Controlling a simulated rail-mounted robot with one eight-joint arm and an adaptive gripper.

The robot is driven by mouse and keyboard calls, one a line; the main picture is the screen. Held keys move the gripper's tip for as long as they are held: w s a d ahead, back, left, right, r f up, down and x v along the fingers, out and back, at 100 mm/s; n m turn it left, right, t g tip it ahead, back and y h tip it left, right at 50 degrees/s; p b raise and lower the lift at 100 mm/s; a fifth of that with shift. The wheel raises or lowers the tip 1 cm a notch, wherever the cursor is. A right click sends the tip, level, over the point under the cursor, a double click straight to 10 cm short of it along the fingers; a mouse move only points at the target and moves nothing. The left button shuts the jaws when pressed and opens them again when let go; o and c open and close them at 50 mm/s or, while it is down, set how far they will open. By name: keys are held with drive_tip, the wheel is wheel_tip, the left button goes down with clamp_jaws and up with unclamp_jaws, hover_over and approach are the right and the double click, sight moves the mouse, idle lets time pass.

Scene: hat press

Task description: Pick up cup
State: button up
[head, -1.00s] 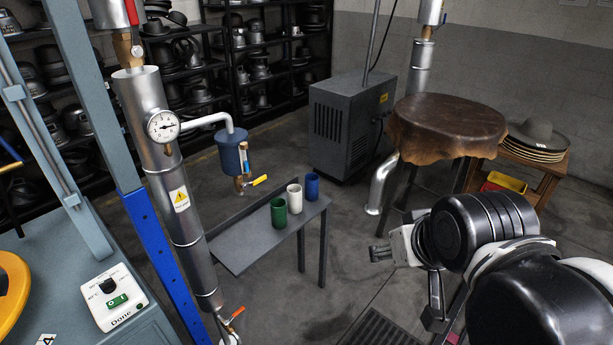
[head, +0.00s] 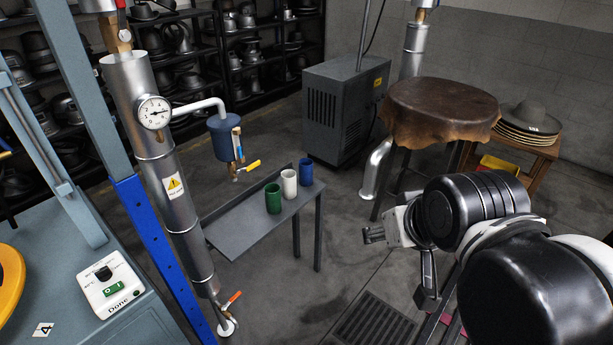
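Three cups stand upright in a row on a small grey metal table (head: 240,232) in the head view. The green cup (head: 273,199) is nearest, the white cup (head: 289,184) is in the middle, and the blue cup (head: 306,171) is farthest back. My gripper (head: 374,235) is to the right of the table, apart from all the cups. It points left, and nothing shows in it. Its fingers are small and seen from the side, so I cannot tell how far they are apart.
A steel pipe with a gauge (head: 154,112) and a blue vessel (head: 226,138) with a yellow-handled valve stand left of the cups. A grey cabinet (head: 340,110) and leather-covered round table (head: 440,105) stand behind. Floor between my gripper and the small table is clear.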

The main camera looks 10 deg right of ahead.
idle(0.3)
drive_tip(key=o, duration=0.7)
